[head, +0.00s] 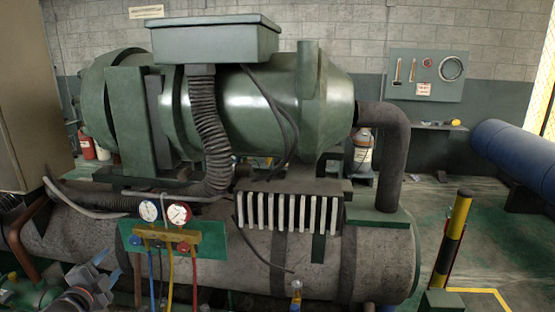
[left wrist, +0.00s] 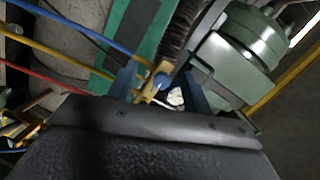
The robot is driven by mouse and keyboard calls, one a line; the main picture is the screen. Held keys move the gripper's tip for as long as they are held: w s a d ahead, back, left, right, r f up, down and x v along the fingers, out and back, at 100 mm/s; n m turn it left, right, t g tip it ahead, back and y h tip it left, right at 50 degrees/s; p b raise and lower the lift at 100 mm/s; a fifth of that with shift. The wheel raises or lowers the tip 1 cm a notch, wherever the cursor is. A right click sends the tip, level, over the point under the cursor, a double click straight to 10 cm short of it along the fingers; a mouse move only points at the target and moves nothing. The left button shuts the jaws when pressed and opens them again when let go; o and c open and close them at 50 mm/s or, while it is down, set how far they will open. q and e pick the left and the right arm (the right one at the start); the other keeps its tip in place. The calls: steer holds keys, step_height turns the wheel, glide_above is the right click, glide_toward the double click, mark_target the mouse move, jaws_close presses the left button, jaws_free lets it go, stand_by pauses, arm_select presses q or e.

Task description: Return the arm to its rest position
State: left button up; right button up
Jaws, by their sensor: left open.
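My left gripper (head: 108,267) is at the lower left of the head view, left of the gauge manifold and in front of the tank. In the left wrist view its two blue-grey fingers (left wrist: 158,88) stand apart with nothing gripped between them. The gauge manifold (head: 185,237) with two white dials is on a green plate (head: 212,242). Blue, yellow and red hoses hang below it. In the left wrist view, a blue knob (left wrist: 161,81) and a dial (left wrist: 176,97) show beyond the fingers. My right gripper is not in view.
A large green compressor (head: 250,105) sits above a grey tank (head: 385,255). A ribbed hose (head: 208,135) runs down from its box. A yellow-black post (head: 452,238) stands at right, with a blue cylinder (head: 515,155) behind. The floor at right is mostly clear.

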arm_select(q)
steer(key=s+a+f+n+g+y, duration=0.1)
steer(key=a+f+n+g+y, duration=0.25)
steer(key=f, duration=0.25)
steer(key=s+d+f+n+g, duration=0.3)
steer(key=s+f, duration=0.3)
steer(key=f, duration=0.4)
steer(key=s+d+f+n+g, duration=0.35)
steer(key=s+f, duration=0.25)
steer(key=f, duration=0.4)
steer(key=s+d+f+g+h, duration=0.1)
steer(key=s+d+f+h, duration=0.1)
steer(key=s+d+f, duration=0.3)
steer(key=s+d+f+n+g+h, duration=0.1)
steer(key=s+d+f, duration=0.4)
steer(key=d, duration=0.9)
steer(key=s+d+f+g+h, duration=0.2)
steer(key=s+d+f+g, duration=0.1)
steer(key=s+d+f, duration=0.3)
steer(key=s+d, duration=0.2)
steer(key=d, duration=0.2)
steer(key=shift+s+d+h, duration=0.15)
steer(key=shift+s+h, duration=0.05)
steer(key=shift+h, duration=0.15)
